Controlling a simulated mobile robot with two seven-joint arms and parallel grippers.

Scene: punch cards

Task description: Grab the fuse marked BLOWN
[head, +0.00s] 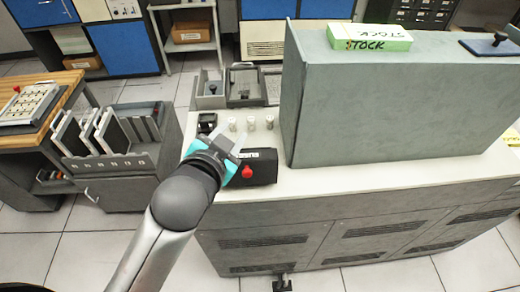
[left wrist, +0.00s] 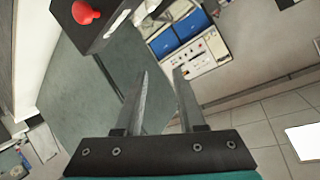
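Three small white cylinders, which look like fuses, stand in a row on the white counter: a left one (head: 231,124), a middle one (head: 251,124) and a right one (head: 269,122). Any markings on them are too small to read, so I cannot tell which says BLOWN. My left gripper (head: 234,142) is just in front of the row, above the counter and beside the black box. In the left wrist view its two fingers (left wrist: 162,76) are apart with nothing between them. No fuse can be made out in that view. My right gripper is not in view.
A black box (head: 262,167) with a red knob (head: 247,172) stands close to my left gripper. A tall grey cabinet (head: 400,100) bearing a green STOCK box (head: 369,37) blocks the right. Grey trays (head: 210,100) lie behind the fuses. A card rack (head: 113,165) stands left.

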